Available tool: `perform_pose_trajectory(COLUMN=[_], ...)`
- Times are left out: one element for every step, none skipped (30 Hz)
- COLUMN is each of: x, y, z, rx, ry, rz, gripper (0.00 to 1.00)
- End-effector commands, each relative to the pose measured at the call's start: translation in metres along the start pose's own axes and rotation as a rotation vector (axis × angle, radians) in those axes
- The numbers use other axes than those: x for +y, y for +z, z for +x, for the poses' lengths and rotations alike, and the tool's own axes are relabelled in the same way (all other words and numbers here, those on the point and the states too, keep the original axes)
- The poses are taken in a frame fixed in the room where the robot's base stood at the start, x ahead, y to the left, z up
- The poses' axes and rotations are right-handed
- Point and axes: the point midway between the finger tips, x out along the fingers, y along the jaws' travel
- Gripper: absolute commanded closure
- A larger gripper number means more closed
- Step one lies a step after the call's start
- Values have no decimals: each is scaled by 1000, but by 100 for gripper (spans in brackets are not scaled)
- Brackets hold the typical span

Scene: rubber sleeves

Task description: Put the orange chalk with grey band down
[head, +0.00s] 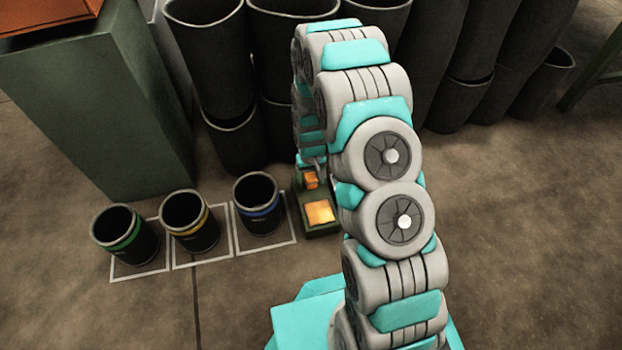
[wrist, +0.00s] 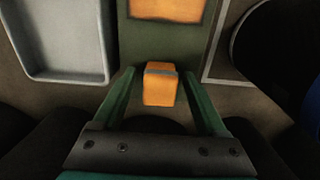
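The orange chalk with a grey band (wrist: 160,88) stands between the two green fingers of my gripper (wrist: 160,72) in the wrist view. The grey band crosses its far upper end. A narrow dark gap seems to show on each side of the chalk, so the fingers look open around it. In the head view, an orange piece (head: 311,180) shows by the far end of a dark green block, just below my wrist. My gripper's fingers are too small to make out there. Whether the chalk touches the surface under it is hidden.
The dark green block (head: 327,231) carries an orange patch (head: 320,212). To its left stand dark cups with blue (head: 258,213), yellow (head: 196,226) and green (head: 120,243) bands, in white floor outlines. A grey tray (wrist: 64,76) lies left in the wrist view. Large black sleeves (head: 213,60) stand behind.

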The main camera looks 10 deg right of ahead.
Motion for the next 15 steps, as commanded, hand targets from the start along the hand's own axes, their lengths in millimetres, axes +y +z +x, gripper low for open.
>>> perform_pose_trajectory(x=[0,0,0,0,0,0,0,0,0,0,0,0,0,0,0], y=[0,0,0,0,0,0,0,0,0,-1,-1,-1,-2,-2,-2], z=[0,0,0,0,0,-1,-1,-2,-4,-6,-8,-11,-15,-18,-24], rx=[0,0,0,0,0,0,1,1,1,2,2,3,4,5,6], ry=[0,0,0,0,0,0,0,0,0,0,0,0,0,0,0], rz=[0,0,0,0,0,0,0,0,0,0,0,0,0,0,0], gripper=[26,26,26,26,26,26,26,26,26,26,26,26,26,26,26])
